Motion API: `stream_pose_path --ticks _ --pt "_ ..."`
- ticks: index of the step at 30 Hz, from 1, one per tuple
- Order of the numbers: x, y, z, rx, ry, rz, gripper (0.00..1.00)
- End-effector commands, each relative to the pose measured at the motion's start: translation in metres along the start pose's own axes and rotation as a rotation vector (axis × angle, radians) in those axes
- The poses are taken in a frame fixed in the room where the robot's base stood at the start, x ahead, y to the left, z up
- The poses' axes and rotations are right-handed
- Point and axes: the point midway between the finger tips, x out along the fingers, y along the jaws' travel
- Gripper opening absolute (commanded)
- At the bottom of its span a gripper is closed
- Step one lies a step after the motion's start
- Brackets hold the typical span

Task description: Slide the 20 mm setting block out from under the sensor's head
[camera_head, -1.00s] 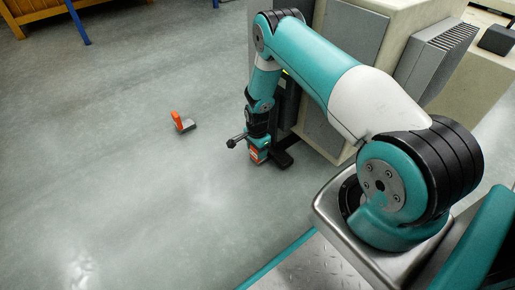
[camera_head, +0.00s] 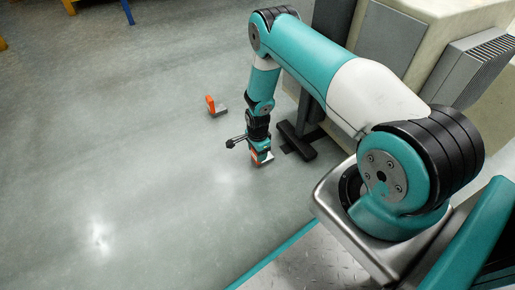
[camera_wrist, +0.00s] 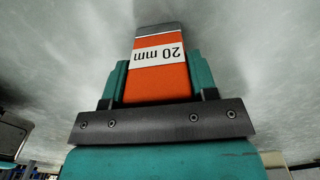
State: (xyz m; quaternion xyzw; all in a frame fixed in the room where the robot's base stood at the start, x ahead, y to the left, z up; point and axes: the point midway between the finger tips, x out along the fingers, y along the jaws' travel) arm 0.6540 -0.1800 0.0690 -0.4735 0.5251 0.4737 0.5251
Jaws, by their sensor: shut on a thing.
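The 20 mm setting block (camera_wrist: 160,75) is orange with a metal end and a white label reading "20 mm" upside down. My gripper (camera_wrist: 158,88) is shut on it, with a teal finger on each side. In the head view my gripper (camera_head: 261,158) is low over the floor, and a bit of the orange block (camera_head: 262,163) shows at its tip. A dark, low fitting (camera_head: 296,141) beside the pale carrier seems to be the sensor's head. Block and gripper stand to its left, with a strip of floor showing between. Whether the block touches the floor is unclear.
Another orange and grey piece (camera_head: 212,105) stands on the floor beyond my gripper. The pale carrier (camera_head: 420,55) with a finned grey box (camera_head: 475,65) fills the upper right. The floor to the left is clear.

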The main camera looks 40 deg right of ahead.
Motion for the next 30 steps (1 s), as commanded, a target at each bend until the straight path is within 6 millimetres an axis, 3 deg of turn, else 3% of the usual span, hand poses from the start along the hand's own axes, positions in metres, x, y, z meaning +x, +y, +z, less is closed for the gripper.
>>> stream_pose_path --ticks 17,18,21,30 --pt "0.0 0.0035 0.0032 0.019 -0.001 0.0 0.16" --pt "0.0 0.0035 0.0032 0.019 -0.001 0.0 0.58" --pt "0.0 0.0035 0.003 0.019 0.0 0.0 0.81" --pt "-0.0015 0.0035 0.0023 0.02 0.0 0.0 0.83"
